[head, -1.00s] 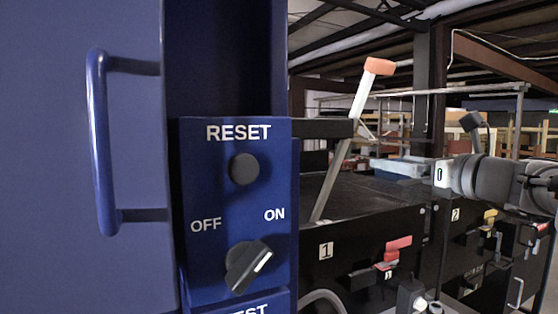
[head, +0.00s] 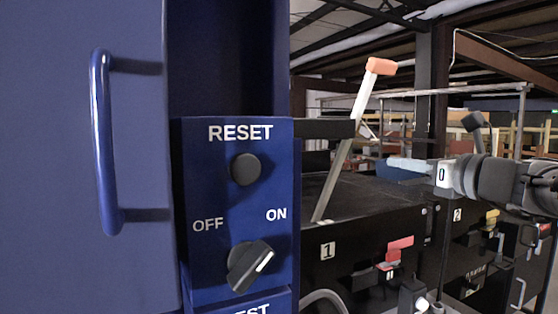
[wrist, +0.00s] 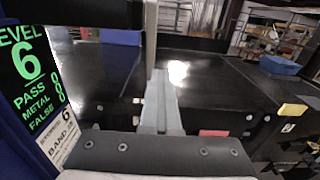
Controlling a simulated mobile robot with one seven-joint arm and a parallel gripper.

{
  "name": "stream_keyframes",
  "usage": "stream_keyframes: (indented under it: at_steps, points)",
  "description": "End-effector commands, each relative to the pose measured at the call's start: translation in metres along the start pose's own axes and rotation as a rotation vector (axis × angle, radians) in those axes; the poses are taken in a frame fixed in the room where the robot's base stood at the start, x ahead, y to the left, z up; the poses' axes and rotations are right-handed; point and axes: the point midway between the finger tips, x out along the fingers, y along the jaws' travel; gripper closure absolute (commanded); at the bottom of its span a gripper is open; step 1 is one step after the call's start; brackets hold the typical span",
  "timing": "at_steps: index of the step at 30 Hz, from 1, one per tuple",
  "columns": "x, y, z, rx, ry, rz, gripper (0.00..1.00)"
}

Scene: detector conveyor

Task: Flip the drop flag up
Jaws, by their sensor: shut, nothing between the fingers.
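A tilted pole (head: 345,150) with an orange tip (head: 381,66) rises from the dark conveyor beside the blue cabinet; it looks like the flag, though no label shows this. Its white upper part leans right. In the wrist view, my gripper (wrist: 158,74) is shut and empty, its grey fingers pointing away over the dark surface. A pale upright bar (wrist: 152,35) stands in line with the fingertips; I cannot tell whether they touch. A red handle (head: 400,243) sits by the label 1 and a red piece (wrist: 213,133) shows in the wrist view.
A lit display (wrist: 33,80) is close on the left in the wrist view. A blue bin (wrist: 280,65) stands at the back right.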

Motion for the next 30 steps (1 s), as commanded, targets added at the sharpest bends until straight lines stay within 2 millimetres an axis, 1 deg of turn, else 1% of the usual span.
stream_keyframes:
  at_steps: [22, 23, 24, 26, 30]
  points:
    - [0.0, 0.0, 0.0, 0.0, 0.0, 0.0, 1.0]
    - [0.0, 0.0, 0.0, 0.0, 0.0, 0.0, 0.95]
    - [0.0, 0.0, 0.0, 0.0, 0.0, 0.0, 0.88]
    - [0.0, 0.0, 0.0, 0.0, 0.0, 0.0, 0.78]
    - [0.0, 0.0, 0.0, 0.0, 0.0, 0.0, 0.52]
